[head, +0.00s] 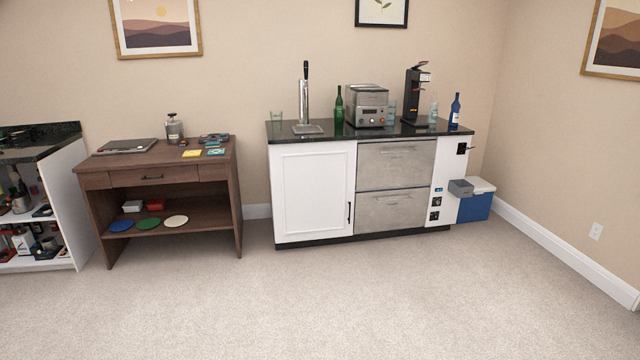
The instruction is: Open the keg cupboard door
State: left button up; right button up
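The keg cupboard door (312,194) is a white panelled door at the left of the bar counter, under the beer tap (304,100). It is closed. Its small dark vertical handle (349,212) is near the door's right edge, at about half height or a little lower. Neither of my grippers shows in the head view.
Two steel drawers (397,165) adjoin the door on the right. The black counter top (357,134) holds bottles and machines. A wooden desk (158,178) stands to the left, and a blue cooler (477,204) to the right. The carpet (330,300) in front is clear.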

aim_at(313, 183)
jog(key=i, duration=4.75)
